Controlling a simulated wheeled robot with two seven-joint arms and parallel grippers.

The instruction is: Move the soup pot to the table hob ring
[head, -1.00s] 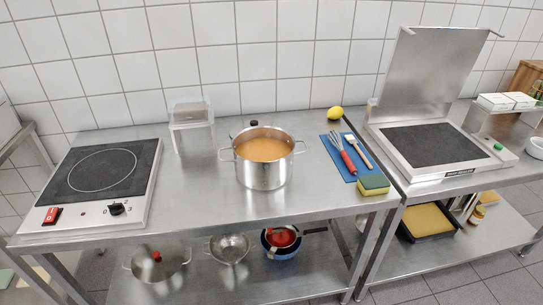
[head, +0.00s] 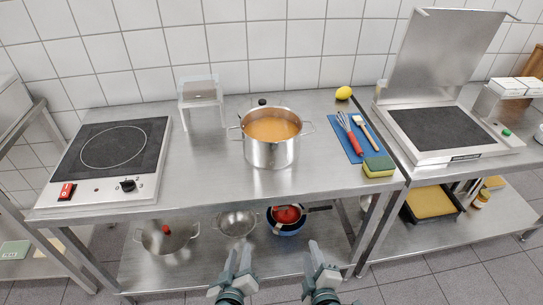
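The soup pot (head: 271,152) is a steel pot with two side handles and orange soup in it. It stands upright on the steel table (head: 215,180), right of the middle. The table hob (head: 110,160) is at the left end of the table, with a dark top, a pale ring (head: 113,147), a red switch and a black knob. The ring is empty. My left gripper (head: 240,253) and my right gripper (head: 317,251) are low in the picture, in front of the table and away from the pot. Both have their fingers apart and hold nothing.
A clear box stand (head: 201,101) stands behind, between hob and pot. Right of the pot are a blue mat (head: 354,139) with a whisk and brush, a sponge (head: 378,167) and a lemon (head: 343,93). The table is clear between hob and pot. Pans sit on the lower shelf.

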